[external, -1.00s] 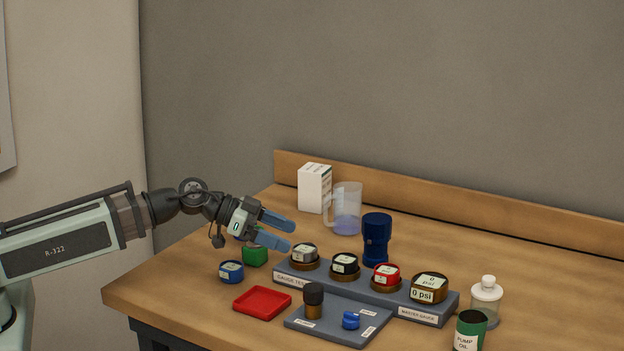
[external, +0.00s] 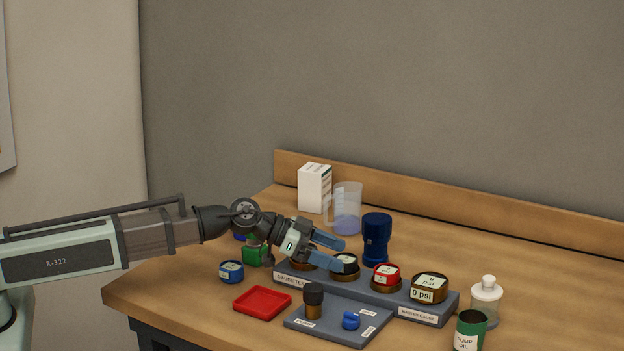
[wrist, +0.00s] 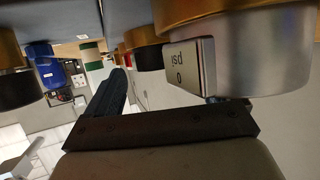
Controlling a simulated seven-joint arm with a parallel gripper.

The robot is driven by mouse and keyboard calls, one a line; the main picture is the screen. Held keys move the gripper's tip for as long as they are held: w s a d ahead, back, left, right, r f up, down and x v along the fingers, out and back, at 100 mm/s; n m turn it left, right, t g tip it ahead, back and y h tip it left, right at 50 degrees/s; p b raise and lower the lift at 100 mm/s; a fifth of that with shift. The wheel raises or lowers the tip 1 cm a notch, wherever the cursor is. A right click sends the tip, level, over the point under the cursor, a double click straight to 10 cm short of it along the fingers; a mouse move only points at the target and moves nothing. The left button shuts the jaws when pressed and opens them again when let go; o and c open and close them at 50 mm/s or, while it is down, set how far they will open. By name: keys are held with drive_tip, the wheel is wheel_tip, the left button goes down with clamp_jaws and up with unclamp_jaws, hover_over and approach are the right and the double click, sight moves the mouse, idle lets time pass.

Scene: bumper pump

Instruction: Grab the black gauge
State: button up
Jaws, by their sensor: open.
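The black gauge (external: 345,263) sits on a brass fitting in the row on the grey gauge rack (external: 405,300), between the grey and red gauges. My gripper (external: 341,254) is open and empty, its blue fingers pointing right, close to the black gauge; the lower finger overlaps it in the external view. I cannot tell if they touch. In the wrist view, which is upside down, the black gauge (wrist: 149,58) shows partly behind the large silver-grey gauge (wrist: 250,70). One finger (wrist: 112,95) is plain there; the other is mostly hidden by the grey gauge.
The red gauge (external: 386,273) and brass master gauge (external: 429,288) stand farther right on the rack. A dark blue cylinder (external: 377,240) and a beaker (external: 347,210) stand behind. A red tray (external: 262,303), blue gauge (external: 231,271) and green block (external: 256,253) are at left.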

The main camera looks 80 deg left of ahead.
drive_tip(key=shift+w+d+f, duration=0.2)
drive_tip(key=shift+w, duration=0.35)
drive_tip(key=c, duration=1.2)
